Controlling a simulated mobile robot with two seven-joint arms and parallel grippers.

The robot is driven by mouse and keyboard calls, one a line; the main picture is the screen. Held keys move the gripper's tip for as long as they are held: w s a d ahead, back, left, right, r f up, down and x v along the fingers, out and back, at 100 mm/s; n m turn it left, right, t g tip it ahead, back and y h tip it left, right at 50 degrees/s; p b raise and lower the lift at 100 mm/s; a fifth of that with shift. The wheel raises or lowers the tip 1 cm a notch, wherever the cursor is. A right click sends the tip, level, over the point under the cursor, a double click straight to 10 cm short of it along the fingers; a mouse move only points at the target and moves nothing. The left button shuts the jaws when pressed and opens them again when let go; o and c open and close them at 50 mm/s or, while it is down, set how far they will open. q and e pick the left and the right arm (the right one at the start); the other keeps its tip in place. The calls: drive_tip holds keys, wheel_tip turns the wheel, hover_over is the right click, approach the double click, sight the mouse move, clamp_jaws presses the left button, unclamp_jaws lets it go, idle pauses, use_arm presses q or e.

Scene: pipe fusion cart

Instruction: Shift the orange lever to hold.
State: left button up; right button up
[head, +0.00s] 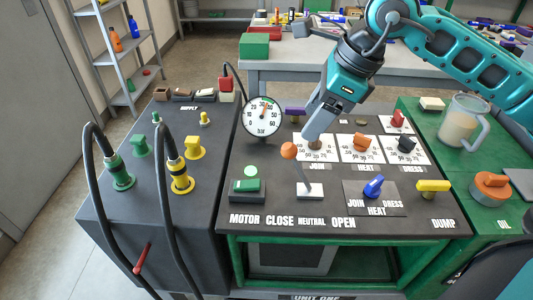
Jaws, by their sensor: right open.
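The orange lever (289,150) has a round orange knob on a thin pale shaft. The shaft rises from a white base plate on the dark panel and leans left, toward the CLOSE side of the labels CLOSE, NEUTRAL and OPEN. I see no label reading hold. My right gripper (308,136) comes down from the upper right, with its fingers close beside the knob on its right. It is open; I cannot tell whether it touches the knob. My left gripper is not in view.
Dial cards marked JOIN, HEAT and DRESS (405,152) lie right of the lever. A round gauge (263,117) stands behind it. A green button (249,184) is to its left, a blue selector (374,187) to its right. Hoses (171,215) arch at the left.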

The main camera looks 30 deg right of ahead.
sight(286, 157)
drive_tip(key=x, duration=1.2)
drive_tip(key=shift+f+b, duration=0.3)
drive_tip(key=shift+c, duration=0.3)
clamp_jaws()
